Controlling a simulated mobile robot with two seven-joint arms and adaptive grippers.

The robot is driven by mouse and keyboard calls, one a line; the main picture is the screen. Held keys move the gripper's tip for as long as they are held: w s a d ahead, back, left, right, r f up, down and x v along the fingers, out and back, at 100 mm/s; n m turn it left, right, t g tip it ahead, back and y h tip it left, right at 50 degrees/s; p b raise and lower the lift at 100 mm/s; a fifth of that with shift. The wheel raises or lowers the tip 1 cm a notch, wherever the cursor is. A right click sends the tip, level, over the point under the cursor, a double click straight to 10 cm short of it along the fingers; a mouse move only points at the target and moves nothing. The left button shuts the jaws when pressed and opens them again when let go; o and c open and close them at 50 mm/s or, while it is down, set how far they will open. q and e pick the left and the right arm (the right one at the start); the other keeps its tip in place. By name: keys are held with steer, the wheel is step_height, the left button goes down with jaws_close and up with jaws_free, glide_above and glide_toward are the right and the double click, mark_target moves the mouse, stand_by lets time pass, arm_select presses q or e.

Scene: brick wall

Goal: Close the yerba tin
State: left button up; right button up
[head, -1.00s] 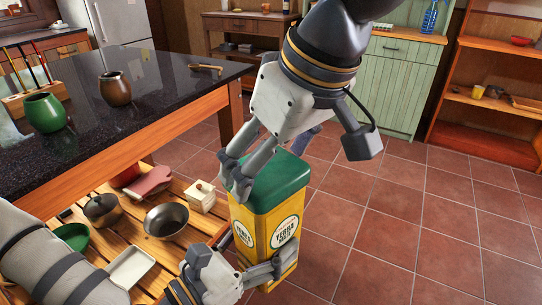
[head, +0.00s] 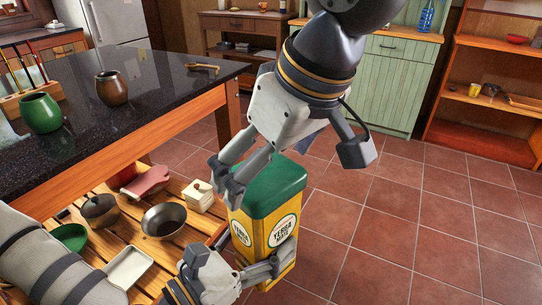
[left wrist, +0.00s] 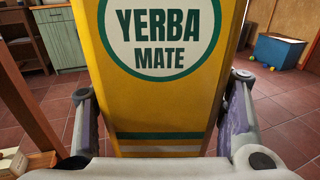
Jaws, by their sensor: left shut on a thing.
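The yerba tin (head: 261,238) is yellow with green-ringed labels and stands upright, off the floor, in front of the wooden shelf. Its green lid (head: 277,184) sits over the top of the tin; whether it is pressed fully down I cannot tell. My left gripper (head: 252,262) is shut around the lower tin, and the left wrist view shows the tin's yellow face (left wrist: 160,105) between its fingers. My right gripper (head: 238,184) reaches down from above, its fingertips at the lid's left edge. Its finger gap is unclear.
A dark island counter (head: 150,95) at left holds a green gourd cup (head: 40,114) and a brown one (head: 112,89). The slatted lower shelf (head: 190,262) bears a bowl (head: 164,220), a pot and a small white box. Tiled floor is open at right.

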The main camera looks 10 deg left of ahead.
steer(key=v, duration=1.2)
steer(key=shift+a, duration=0.1)
steer(key=s+d+f+n+g, duration=0.1)
steer(key=d+f+g, duration=0.1)
steer(key=f, duration=0.9)
steer(key=s+d+f+n+g+h, duration=0.1)
steer(key=s+d+f, duration=0.15)
steer(key=f, duration=0.85)
steer(key=s+d+f+n+g, duration=0.1)
steer(key=d+f+g, duration=0.15)
steer(key=f, duration=0.85)
steer(key=s+d+f+m, duration=0.4)
steer(key=s+f+m, duration=0.2)
steer(key=s+f, duration=0.45)
steer(key=s+d+f+m+h, duration=0.1)
steer(key=s+d+f+m, duration=0.2)
steer(key=s+d, duration=0.3)
steer(key=s+d+f+m+h, duration=0.1)
steer(key=s+d+f+m, duration=0.2)
steer(key=s+d, duration=0.3)
steer(key=shift+m+h, duration=0.3)
steer(key=shift+m, duration=0.5)
